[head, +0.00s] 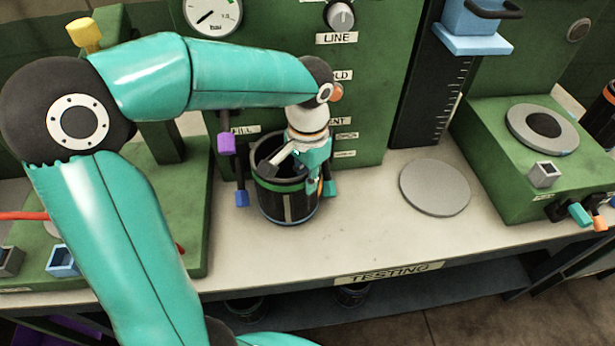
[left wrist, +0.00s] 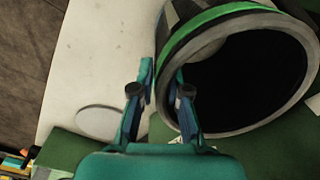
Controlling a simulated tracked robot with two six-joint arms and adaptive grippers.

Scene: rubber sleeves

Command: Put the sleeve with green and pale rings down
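The sleeve (head: 270,200) is a wide black tube with a green ring near its top and a pale grey rim. It stands about upright over the pale bench, in front of the green panel. My left gripper (head: 306,160) reaches down to its top right side. In the left wrist view the fingers (left wrist: 163,78) straddle the wall of the sleeve (left wrist: 220,18), one outside and one at the open mouth, with the wall between them. Whether the bottom of the sleeve touches the bench is not clear. My right gripper is not in view.
A round grey plate (head: 434,187) lies on the bench to the right, with bare bench around it. Coloured levers, one blue (head: 242,198) and one purple (head: 226,145), stand close left of the sleeve. A green unit (head: 510,180) stands farther right. The bench's front edge bears a TESTING label (head: 388,272).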

